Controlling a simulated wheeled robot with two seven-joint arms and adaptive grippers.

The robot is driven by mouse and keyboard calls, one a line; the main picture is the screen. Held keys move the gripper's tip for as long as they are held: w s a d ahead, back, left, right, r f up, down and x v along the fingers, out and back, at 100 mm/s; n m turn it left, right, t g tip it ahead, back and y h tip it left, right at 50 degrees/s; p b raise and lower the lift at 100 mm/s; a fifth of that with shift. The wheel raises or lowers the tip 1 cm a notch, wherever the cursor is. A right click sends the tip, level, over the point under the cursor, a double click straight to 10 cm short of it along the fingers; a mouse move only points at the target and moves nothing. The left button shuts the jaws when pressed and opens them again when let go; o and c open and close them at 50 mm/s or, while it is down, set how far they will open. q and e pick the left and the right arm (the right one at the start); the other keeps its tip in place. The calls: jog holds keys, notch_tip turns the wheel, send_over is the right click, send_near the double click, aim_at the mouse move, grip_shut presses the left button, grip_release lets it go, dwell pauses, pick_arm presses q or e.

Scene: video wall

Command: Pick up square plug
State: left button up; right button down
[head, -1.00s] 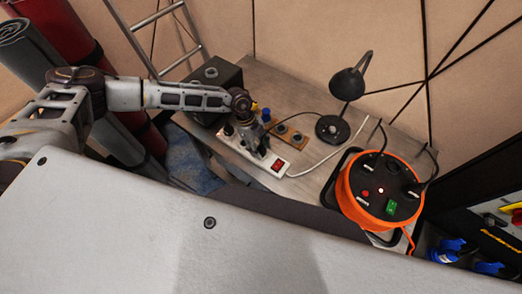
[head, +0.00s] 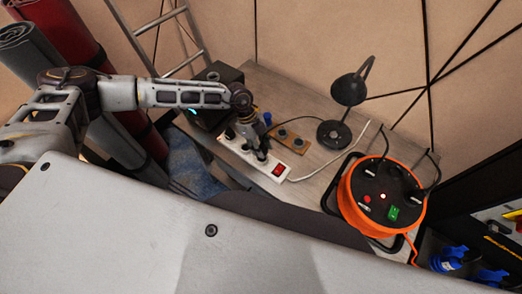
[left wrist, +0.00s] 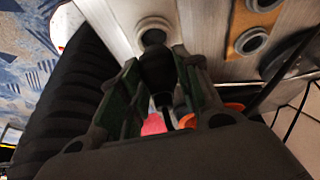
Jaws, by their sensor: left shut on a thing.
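My left gripper (head: 256,148) reaches down over the white power strip (head: 278,174) on the table in the head view. In the left wrist view, its two fingers (left wrist: 160,88) are shut on a dark plug (left wrist: 156,66), one on each side. The plug is partly hidden by the fingers, so I cannot tell whether its body is square or whether it is seated in a socket. A pale round socket (left wrist: 155,26) shows beside the plug. Another black plug (head: 230,133) is on the strip left of the gripper. My right gripper is not in view.
A wooden board with round sockets (head: 291,139) lies just right of the strip. A desk lamp (head: 334,132) stands behind, an orange cable reel (head: 347,198) at right, and a black box (head: 203,113) at left. Cables cross the tabletop (head: 305,105).

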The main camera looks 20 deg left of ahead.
aim_at(261, 145)
pick_arm(q)
notch_tip(261, 145, up, 14)
jog(key=b, duration=0.2)
jog(key=shift+r, duration=0.15)
dwell(0.6)
